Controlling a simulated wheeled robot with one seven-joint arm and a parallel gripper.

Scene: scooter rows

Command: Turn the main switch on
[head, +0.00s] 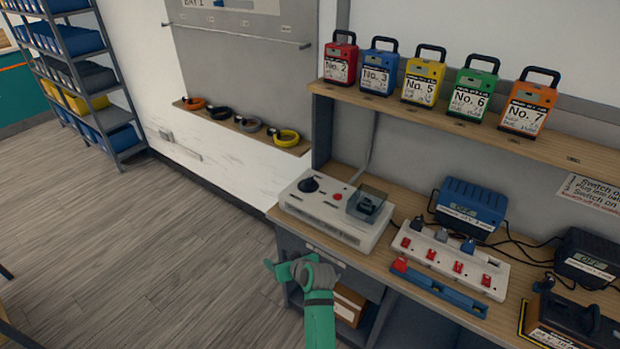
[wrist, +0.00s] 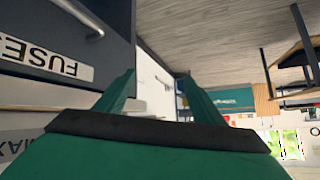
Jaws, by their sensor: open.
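A pale switch box (head: 325,222) sits on the left end of the workbench. On its top are a black knob (head: 308,185), a small red button (head: 337,196) and a clear cover (head: 367,203) with a dark part under it. I cannot read a marking that says which one is the main switch. My gripper (head: 288,269) is open and empty, in front of and below the bench edge, apart from the box. In the wrist view its two fingers (wrist: 158,88) are spread, beside a drawer front labelled FUSES (wrist: 45,60).
A white socket strip (head: 450,262) with red switches and a blue bar (head: 438,288) lie right of the box. Chargers (head: 468,205) with cables stand behind. Several coloured battery packs (head: 424,75) stand on the upper shelf (head: 400,100). Floor (head: 130,240) at left is clear.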

